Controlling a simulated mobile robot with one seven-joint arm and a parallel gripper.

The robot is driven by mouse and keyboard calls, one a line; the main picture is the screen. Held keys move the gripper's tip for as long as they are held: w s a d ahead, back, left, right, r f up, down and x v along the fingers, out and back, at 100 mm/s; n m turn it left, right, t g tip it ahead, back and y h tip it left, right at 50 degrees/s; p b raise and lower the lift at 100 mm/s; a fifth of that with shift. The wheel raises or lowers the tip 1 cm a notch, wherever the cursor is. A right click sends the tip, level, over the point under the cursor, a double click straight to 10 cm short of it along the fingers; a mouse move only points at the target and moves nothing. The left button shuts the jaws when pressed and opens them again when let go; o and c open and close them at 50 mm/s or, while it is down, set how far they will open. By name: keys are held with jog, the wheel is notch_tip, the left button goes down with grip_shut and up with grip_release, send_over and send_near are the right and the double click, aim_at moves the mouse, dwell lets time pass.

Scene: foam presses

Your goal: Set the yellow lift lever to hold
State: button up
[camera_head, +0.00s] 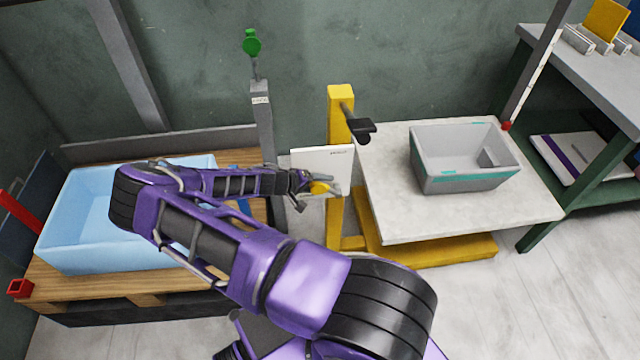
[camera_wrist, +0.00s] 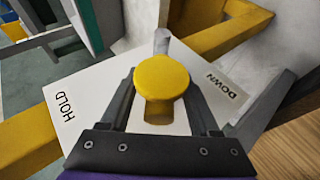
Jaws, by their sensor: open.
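The yellow lift lever has a round knob (camera_wrist: 162,76), which also shows in the head view (camera_head: 320,187). It stands in front of a white panel (camera_wrist: 100,85) with HOLD printed at the left and DOWN on a grey label at the right in the wrist view. The knob appears between the two labels. My gripper (camera_wrist: 160,82) is open, with one finger on each side of the knob; whether either finger touches it I cannot tell. In the head view, my gripper (camera_head: 305,183) is at the white panel (camera_head: 322,158), left of the yellow post.
The yellow post (camera_head: 340,110) carries a black handle (camera_head: 361,128). Right of it is a lift table (camera_head: 400,205) with a grey bin (camera_head: 465,165). A light-blue bin (camera_head: 75,245) lies on a pallet at left. A grey post (camera_head: 261,115) with a green knob stands behind my gripper.

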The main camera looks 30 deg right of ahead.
grip_shut()
dwell(0.3)
dwell(1.1)
